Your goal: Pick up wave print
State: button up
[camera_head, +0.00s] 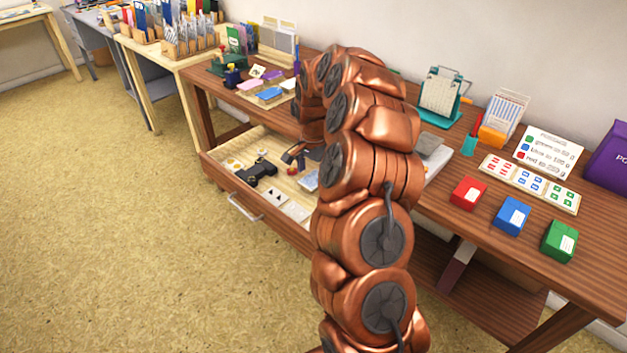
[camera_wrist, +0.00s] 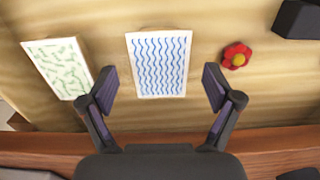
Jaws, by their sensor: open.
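The wave print (camera_wrist: 159,65) is a white card with blue wavy lines, lying flat on the wooden drawer floor in the wrist view. In the head view it is a small pale-blue card (camera_head: 309,181) in the open drawer, partly covered by my arm. My gripper (camera_wrist: 159,80) is open and empty, its two dark fingers spread to either side of the card's near part in the wrist view. I cannot tell the height of the fingers over the card. In the head view my gripper (camera_head: 297,156) is small, over the drawer.
A green-patterned print (camera_wrist: 60,68) lies left of the wave print; a red flower (camera_wrist: 237,55) lies to its right. A black object (camera_head: 260,173) is also in the drawer. The drawer's wooden edge (camera_wrist: 60,142) runs close below the prints. Red, blue and green boxes stand on the tabletop.

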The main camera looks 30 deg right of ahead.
jog(key=c, duration=0.8)
jog(key=shift+c, duration=0.2)
